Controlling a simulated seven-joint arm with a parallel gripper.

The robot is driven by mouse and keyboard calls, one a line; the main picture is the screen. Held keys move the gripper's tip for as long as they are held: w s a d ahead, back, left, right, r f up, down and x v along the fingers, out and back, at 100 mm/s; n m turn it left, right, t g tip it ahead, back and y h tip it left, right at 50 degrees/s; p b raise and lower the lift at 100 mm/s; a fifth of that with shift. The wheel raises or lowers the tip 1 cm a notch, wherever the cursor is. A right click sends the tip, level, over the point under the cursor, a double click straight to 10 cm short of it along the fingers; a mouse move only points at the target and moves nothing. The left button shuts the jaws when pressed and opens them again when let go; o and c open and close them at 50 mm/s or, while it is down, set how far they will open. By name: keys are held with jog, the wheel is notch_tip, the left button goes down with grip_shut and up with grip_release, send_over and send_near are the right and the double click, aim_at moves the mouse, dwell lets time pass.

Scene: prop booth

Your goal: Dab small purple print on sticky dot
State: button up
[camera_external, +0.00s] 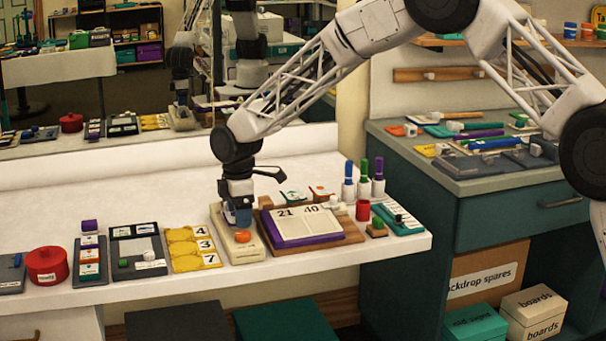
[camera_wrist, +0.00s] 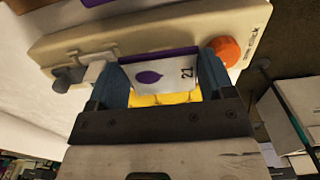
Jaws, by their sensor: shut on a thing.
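My gripper (camera_external: 238,217) points down over a cream device (camera_external: 228,243) on the white counter. In the wrist view my gripper (camera_wrist: 160,75) has its blue fingers shut on a white card (camera_wrist: 172,67) with a purple upper edge. The card carries a small purple drop-shaped print (camera_wrist: 148,77) and the number 21. The card is hidden in the external view. The cream device has a round orange knob (camera_wrist: 224,50), right of the card in the wrist view. A bottle with a purple cap (camera_external: 378,168) stands at the back right. I cannot pick out a sticky dot.
A yellow numbered tray (camera_external: 193,248) lies close on the left. Farther left are dark trays (camera_external: 138,250) and a red pot (camera_external: 47,265). A red cup (camera_external: 363,210) stands right of the book.

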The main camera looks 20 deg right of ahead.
jog(key=shift+f, duration=0.1)
dwell(0.3)
jog(key=shift+r, duration=3.05)
jog(key=shift+d, duration=0.1)
jog(key=d+r+m, duration=0.5)
jog(key=d+m, duration=0.1)
jog(key=d, duration=1.3)
jog(key=w+d+r+m, duration=0.1)
jog(key=d+r+m, duration=0.5)
jog(key=d, duration=1.3)
jog(key=w+d+r+m, duration=0.1)
jog(key=d+r+m, duration=0.4)
jog(key=d, duration=1.4)
jog(key=shift+w+r+m, duration=0.15)
jog(key=shift+w+m, duration=0.1)
jog(key=shift+m, duration=0.25)
